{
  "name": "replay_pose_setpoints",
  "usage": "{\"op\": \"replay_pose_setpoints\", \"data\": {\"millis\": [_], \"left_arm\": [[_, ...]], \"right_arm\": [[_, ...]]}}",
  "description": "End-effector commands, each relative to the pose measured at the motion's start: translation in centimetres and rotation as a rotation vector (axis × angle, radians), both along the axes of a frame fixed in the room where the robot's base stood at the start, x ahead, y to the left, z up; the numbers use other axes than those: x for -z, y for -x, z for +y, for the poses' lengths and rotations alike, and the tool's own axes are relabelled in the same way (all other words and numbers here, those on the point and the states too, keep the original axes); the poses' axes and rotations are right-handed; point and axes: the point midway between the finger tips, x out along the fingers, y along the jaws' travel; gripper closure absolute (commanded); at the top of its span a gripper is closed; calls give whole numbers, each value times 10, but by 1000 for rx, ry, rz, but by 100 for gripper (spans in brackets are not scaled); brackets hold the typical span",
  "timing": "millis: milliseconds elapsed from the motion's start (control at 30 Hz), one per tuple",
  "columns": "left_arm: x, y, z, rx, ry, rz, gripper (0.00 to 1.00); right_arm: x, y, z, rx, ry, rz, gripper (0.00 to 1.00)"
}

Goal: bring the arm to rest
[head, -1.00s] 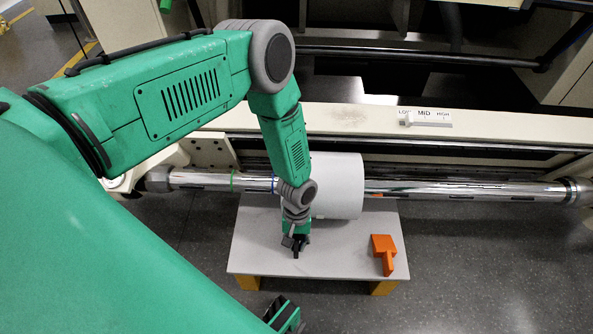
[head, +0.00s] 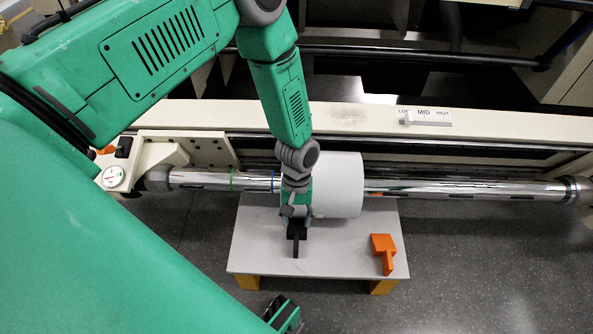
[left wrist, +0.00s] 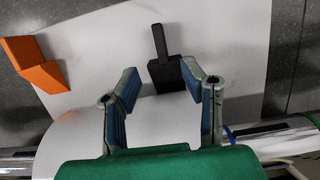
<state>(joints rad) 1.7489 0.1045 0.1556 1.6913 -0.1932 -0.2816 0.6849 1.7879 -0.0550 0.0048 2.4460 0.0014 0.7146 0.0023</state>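My left arm (head: 280,95) reaches in from the left and hangs down to a light grey board. My left gripper (head: 296,208) is just above the board, in front of the white roll. The left wrist view shows its two fingers (left wrist: 160,80) spread apart, with nothing clamped between them. A black block with a narrow handle (left wrist: 166,72) lies on the board between and beyond the fingertips; a gap shows on its left side. The head view shows the block (head: 296,236) partly under the gripper.
The white roll (head: 338,185) sits on a chrome bar (head: 460,188) behind the board (head: 340,250). An orange block (head: 383,250) lies at the board's right. A slider marked MID (head: 425,118) is on the cream rail. A gauge (head: 113,176) is at left.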

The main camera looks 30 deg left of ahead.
Motion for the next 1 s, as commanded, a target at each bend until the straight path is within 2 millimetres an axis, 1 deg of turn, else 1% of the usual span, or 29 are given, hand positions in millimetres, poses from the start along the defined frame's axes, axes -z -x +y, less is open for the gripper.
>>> {"op": "replay_pose_setpoints", "data": {"millis": [33,100,200,433,533,567,667,700,767,800,900,1000], "left_arm": [[-7,-2,1,0,-1,-1,63],[-12,-3,2,0,-1,-1,63],[-17,-3,2,0,-1,1,63],[-18,-3,2,1,0,1,63],[-15,8,1,27,5,-9,63],[-13,15,0,42,8,-15,63],[-8,49,-1,131,19,-61,63],[-8,66,0,176,21,-86,63],[-9,90,3,246,18,-123,63],[-12,104,6,289,12,-147,63],[-21,134,15,390,-9,-199,63],[-33,159,26,483,-38,-241,63]], "right_arm": [[0,0,0,0,0,0,57],[0,0,0,0,0,0,57],[0,0,0,0,0,0,57],[0,0,0,0,0,1,57],[1,-2,0,0,0,2,57],[1,-2,0,0,0,2,57],[1,-1,0,0,0,2,57],[1,-1,0,0,0,2,57],[1,-1,0,0,0,3,57],[1,-1,0,0,0,3,57],[1,-1,0,0,0,3,57],[1,-1,0,0,0,3,57]]}}
